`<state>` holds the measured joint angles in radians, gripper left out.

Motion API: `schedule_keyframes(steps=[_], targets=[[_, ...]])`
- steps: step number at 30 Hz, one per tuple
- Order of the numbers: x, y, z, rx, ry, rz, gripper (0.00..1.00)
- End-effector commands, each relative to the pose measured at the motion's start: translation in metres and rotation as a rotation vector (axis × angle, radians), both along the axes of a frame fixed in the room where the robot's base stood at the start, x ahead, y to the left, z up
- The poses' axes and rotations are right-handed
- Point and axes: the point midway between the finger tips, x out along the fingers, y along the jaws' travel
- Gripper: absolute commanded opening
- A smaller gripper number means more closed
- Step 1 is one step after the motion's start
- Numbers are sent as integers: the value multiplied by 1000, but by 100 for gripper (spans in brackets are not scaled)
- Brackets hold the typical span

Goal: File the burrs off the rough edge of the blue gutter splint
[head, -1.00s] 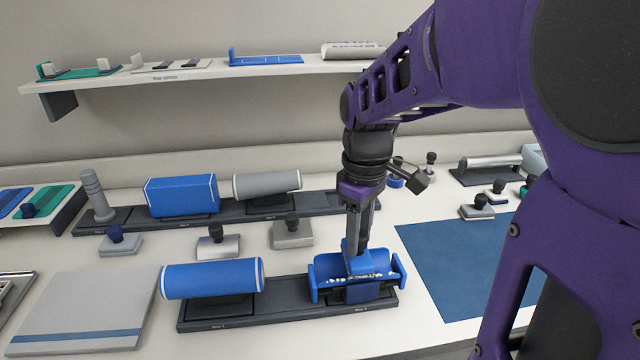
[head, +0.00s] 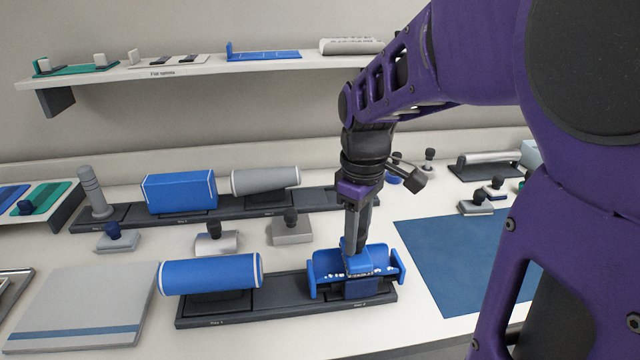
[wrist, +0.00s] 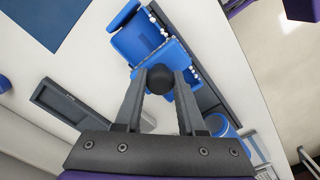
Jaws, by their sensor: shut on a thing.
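The blue gutter splint (head: 398,264) is an open trough on the right end of the front dark stand. Small white burrs line its front edge, and they also show along the splint's edge in the wrist view (wrist: 133,42). My gripper (head: 356,243) points down over the splint's middle. It is shut on the dark round knob (wrist: 160,77) of a blue hand tool (head: 355,259). The tool's lower face is at the burred edge. It hides part of the edge, and I cannot tell whether it touches.
A blue cylinder (head: 210,273) sits left on the same stand (head: 270,306). Several knobbed blocks, such as a grey one (head: 291,230), stand behind. A blue mat (head: 462,258) lies clear on the right. A shelf (head: 200,72) runs along the wall.

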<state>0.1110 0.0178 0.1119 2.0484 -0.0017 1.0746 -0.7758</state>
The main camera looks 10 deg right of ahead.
Motion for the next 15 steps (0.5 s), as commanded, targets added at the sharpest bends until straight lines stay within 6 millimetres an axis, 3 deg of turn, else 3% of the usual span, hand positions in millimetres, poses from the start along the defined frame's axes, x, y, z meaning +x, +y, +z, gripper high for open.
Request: schedule_keyframes(steps=[15], targets=[[-1,-19,-1,0,1,-1,0]])
